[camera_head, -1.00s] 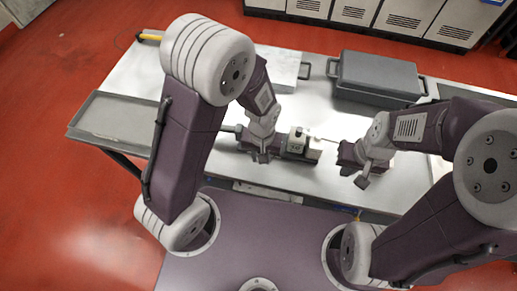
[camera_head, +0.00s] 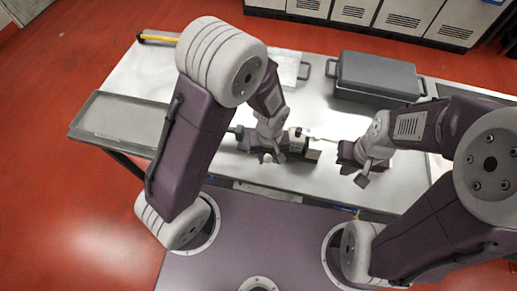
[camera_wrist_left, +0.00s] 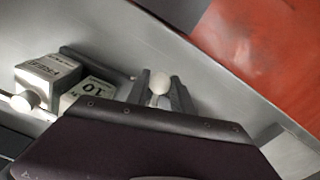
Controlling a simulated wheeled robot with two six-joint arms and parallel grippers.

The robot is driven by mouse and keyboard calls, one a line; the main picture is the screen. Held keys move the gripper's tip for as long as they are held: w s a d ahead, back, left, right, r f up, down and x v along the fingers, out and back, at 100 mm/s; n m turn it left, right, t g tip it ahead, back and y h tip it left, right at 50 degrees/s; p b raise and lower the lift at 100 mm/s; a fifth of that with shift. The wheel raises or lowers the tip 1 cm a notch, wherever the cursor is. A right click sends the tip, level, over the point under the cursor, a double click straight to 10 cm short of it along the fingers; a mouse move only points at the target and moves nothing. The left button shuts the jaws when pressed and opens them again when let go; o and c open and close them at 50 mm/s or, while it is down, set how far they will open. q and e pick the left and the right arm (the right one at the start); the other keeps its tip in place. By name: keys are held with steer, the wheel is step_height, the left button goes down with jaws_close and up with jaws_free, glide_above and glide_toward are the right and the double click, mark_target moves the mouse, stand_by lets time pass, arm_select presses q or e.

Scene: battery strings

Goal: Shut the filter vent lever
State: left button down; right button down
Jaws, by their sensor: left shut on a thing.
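The filter unit (camera_head: 299,142) stands on the metal bench near the middle, with pale labelled blocks and a pipe running to each side. In the left wrist view the labelled block (camera_wrist_left: 50,75) is on the left. A dark bar (camera_wrist_left: 95,61) runs from behind it toward a pale round knob (camera_wrist_left: 160,84), which looks like the end of the filter vent lever. My left gripper (camera_wrist_left: 158,92) is shut on this knob, one finger on each side. In the head view the left gripper (camera_head: 267,155) is just left of the unit. My right gripper (camera_head: 356,175) hangs apart on the right; its opening is unclear.
A dark grey lidded case (camera_head: 376,75) stands at the back of the bench. An empty grey tray (camera_head: 122,120) is at the left end. A pale flat panel (camera_head: 287,68) lies behind my left arm. The bench front near the grippers looks clear.

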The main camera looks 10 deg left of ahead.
arm_select(q)
steer(key=shift+d, duration=0.15)
steer(key=shift+w+d+n+p, duration=0.2)
steer(key=shift+d+n, duration=0.1)
steer(key=shift+n, duration=0.4)
steer(key=shift+w+d+n+p, duration=0.15)
steer(key=shift+d+n, duration=0.15)
steer(key=shift+n, duration=0.4)
steer(key=shift+d, duration=0.1)
steer(key=shift+w+d+n, duration=0.2)
steer(key=shift+d+n, duration=0.1)
steer(key=shift+n, duration=0.4)
steer(key=c, duration=1.2)
jaws_free()
steer(key=shift+o, duration=0.2)
step_height(320, 180, up, 7)
steer(key=p, duration=0.7)
